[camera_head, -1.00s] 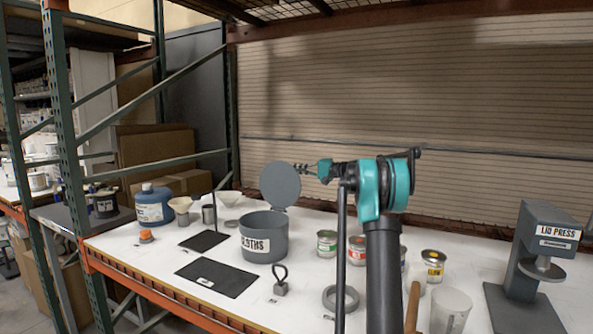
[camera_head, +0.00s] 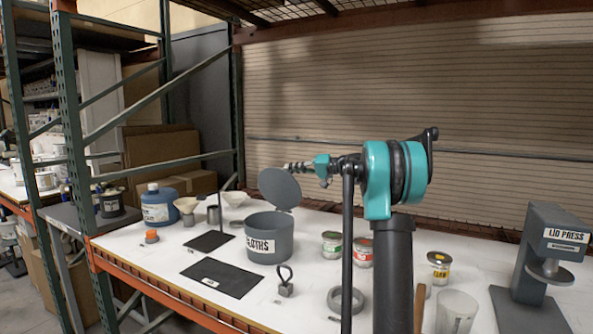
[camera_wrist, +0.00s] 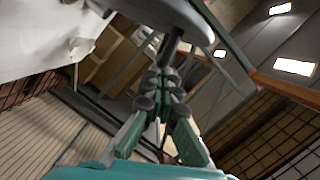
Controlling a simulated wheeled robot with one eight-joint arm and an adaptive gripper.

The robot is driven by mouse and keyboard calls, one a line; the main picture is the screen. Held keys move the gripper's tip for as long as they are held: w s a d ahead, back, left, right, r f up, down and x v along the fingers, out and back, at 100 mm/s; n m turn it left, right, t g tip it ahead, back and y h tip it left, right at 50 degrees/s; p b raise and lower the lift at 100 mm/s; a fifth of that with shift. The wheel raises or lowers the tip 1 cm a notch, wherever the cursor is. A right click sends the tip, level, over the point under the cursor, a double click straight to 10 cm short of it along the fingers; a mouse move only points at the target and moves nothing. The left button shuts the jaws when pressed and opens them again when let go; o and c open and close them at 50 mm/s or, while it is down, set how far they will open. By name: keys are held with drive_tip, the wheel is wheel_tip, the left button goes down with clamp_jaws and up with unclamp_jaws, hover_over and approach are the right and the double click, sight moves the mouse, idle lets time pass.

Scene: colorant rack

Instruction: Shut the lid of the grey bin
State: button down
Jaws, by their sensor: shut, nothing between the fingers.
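The grey bin (camera_head: 268,251), labelled as cloths, stands on the white table in the head view. Its round grey lid (camera_head: 279,189) is raised, standing nearly upright at the bin's back right edge. My gripper (camera_head: 289,166) is shut and empty, with its fingertips at the lid's top edge. The head view does not show whether they touch it. In the wrist view, my closed fingers (camera_wrist: 165,82) point toward a grey rounded surface at the top, which looks like the lid (camera_wrist: 180,14).
Paint tins (camera_head: 332,245), a grey ring (camera_head: 336,301), a clear cup (camera_head: 457,312) and a lid press (camera_head: 545,250) stand to the right. Dark mats (camera_head: 221,278), a blue jug (camera_head: 158,208) and a thin dark post (camera_head: 219,205) are left of the bin.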

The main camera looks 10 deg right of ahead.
sight(278, 180)
drive_tip(key=s+a+n, duration=0.1)
drive_tip(key=s+a, duration=0.1)
drive_tip(key=s+a+f+n+h, duration=0.1)
drive_tip(key=s+n, duration=0.1)
drive_tip(key=s, duration=0.1)
drive_tip(key=s+a+f+n, duration=0.1)
drive_tip(key=s+a+n, duration=0.1)
drive_tip(key=s, duration=0.1)
drive_tip(key=shift+a+f+t, duration=0.15)
drive_tip(key=shift+a+t, duration=0.2)
drive_tip(key=shift+t, duration=0.05)
drive_tip(key=s+a+f+n+t+h, duration=0.1)
drive_tip(key=s+a+f+n, duration=0.3)
drive_tip(key=f, duration=0.4)
drive_tip(key=shift+s+a+f+n+t+h, duration=0.15)
drive_tip(key=shift+s+f+n+t+h, duration=0.25)
drive_tip(key=shift+s+n, duration=0.7)
drive_tip(key=shift+w, duration=0.2)
drive_tip(key=shift+r, duration=0.1)
